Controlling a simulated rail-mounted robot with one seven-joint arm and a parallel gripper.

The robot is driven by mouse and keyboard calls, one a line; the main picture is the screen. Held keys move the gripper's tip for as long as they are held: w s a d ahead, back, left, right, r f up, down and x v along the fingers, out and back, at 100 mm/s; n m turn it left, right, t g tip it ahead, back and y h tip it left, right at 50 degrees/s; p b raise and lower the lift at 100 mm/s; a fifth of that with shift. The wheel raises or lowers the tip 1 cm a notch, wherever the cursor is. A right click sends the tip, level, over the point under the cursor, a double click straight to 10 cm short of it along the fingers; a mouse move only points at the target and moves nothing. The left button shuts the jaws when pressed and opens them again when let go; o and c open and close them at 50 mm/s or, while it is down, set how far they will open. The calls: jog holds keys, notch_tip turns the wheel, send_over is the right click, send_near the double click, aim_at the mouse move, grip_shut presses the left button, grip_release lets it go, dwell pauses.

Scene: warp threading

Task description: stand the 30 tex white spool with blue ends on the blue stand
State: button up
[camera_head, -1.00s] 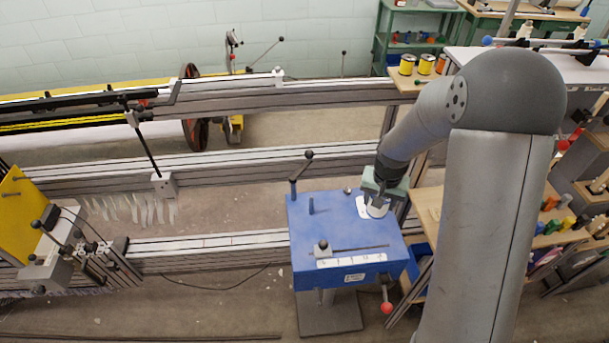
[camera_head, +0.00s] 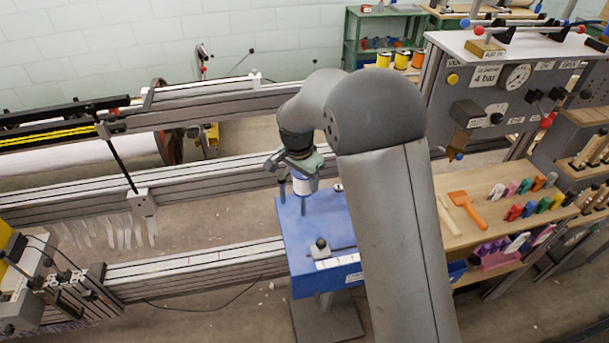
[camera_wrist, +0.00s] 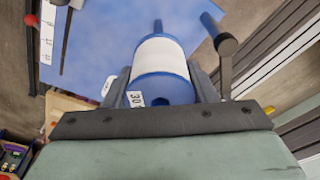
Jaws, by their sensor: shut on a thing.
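The white spool with blue ends (camera_wrist: 158,62) carries a "30" label on its near end in the wrist view. It also shows in the head view (camera_head: 301,184), roughly upright. My gripper (camera_head: 300,172) is shut on it, with a finger on each side of it in the wrist view (camera_wrist: 158,88). The blue stand (camera_head: 330,240) is below, partly hidden by my arm. A thin blue peg (camera_head: 303,206) rises from the stand just under the spool. In the wrist view the peg (camera_wrist: 157,25) shows beyond the spool's far end, nearly in line with it. Exact contact cannot be told.
A dark knobbed lever (camera_wrist: 222,45) stands close to the spool on the right in the wrist view. A metal rail (camera_head: 200,175) runs behind the stand. A wooden bench (camera_head: 475,215) with tools and coloured pieces is at right, below a gauge panel (camera_head: 500,85).

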aim_at(304, 204)
jog(key=shift+f+b, duration=3.25)
jog(key=shift+f, duration=1.4)
jog(key=shift+f+b, duration=0.55)
jog(key=shift+f, duration=0.15)
jog(key=o, duration=1.1)
jog(key=r, duration=0.5)
jog(key=s+a+r, duration=0.1)
jog(key=r, duration=0.5)
jog(key=s+r, duration=0.1)
jog(key=r, duration=0.5)
jog(key=shift+a+r, duration=0.15)
jog(key=shift+a, duration=0.15)
jog(key=s+d+n, duration=0.3)
jog(key=s+d, duration=0.7)
jog(key=s, duration=0.1)
jog(key=s+d+f+n, duration=0.1)
jog(key=s+d, duration=0.1)
jog(key=s, duration=0.4)
jog(key=s+d+f+n+y, duration=0.1)
jog(key=s+d+f+n, duration=0.1)
jog(key=s, duration=0.4)
jog(key=s+d+f+n+g, duration=0.1)
jog(key=s+d+f+n, duration=0.1)
jog(key=s, duration=0.4)
jog(key=shift+s+d+p, duration=0.3)
jog(key=shift+d+p, duration=0.05)
jog(key=shift+p, duration=0.05)
